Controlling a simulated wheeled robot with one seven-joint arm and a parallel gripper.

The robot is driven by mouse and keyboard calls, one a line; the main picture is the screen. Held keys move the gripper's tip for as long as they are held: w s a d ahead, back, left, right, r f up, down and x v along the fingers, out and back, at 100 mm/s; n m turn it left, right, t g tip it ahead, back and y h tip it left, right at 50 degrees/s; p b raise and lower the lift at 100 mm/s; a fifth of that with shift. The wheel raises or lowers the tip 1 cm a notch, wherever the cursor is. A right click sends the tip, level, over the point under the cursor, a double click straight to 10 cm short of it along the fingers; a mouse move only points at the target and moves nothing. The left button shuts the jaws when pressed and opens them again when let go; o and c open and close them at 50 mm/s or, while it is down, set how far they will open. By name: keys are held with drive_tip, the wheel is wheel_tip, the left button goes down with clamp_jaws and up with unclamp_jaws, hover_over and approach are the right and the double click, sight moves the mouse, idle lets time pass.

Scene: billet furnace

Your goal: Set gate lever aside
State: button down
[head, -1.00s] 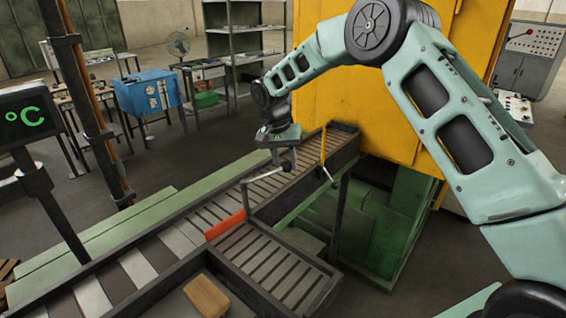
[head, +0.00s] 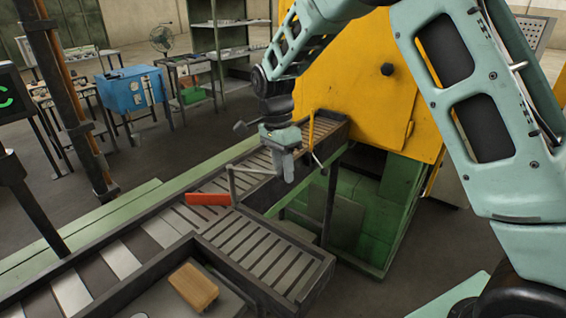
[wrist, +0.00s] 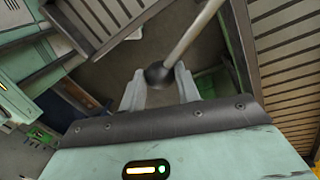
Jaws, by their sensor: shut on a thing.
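The gate lever (head: 252,173) is a thin grey bar on an upright rod, beside the conveyor. In the wrist view its grey rod (wrist: 190,35) ends in a dark round knob (wrist: 158,75). My gripper (wrist: 160,88) is shut on this knob, one pale finger on each side. In the head view my gripper (head: 288,172) points down at the lever's right end, and the knob is hidden there. The orange-red gate plate (head: 208,199) stands at the foot of the lever's rod, over the main roller conveyor (head: 120,258).
A slatted side branch (head: 265,258) with dark walls leaves the conveyor at the front. A tan block (head: 193,286) lies on a dark surface beside it. A yellow upright (head: 311,128) and the yellow furnace housing (head: 360,75) stand close behind my gripper. Open floor lies at the left.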

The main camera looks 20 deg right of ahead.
drive_tip(key=shift+s+a+m, duration=0.65)
drive_tip(key=shift+s+m, duration=0.2)
drive_tip(key=shift+m, duration=0.05)
drive_tip(key=c, duration=1)
unclamp_jaws()
drive_tip(key=shift+a, duration=0.1)
drive_tip(key=shift+c, duration=0.2)
drive_tip(key=w+r+b, duration=0.2)
drive_tip(key=w+r, duration=0.1)
drive_tip(key=r, duration=1.4)
drive_tip(key=shift+w+b, duration=0.15)
drive_tip(key=shift+b, duration=0.25)
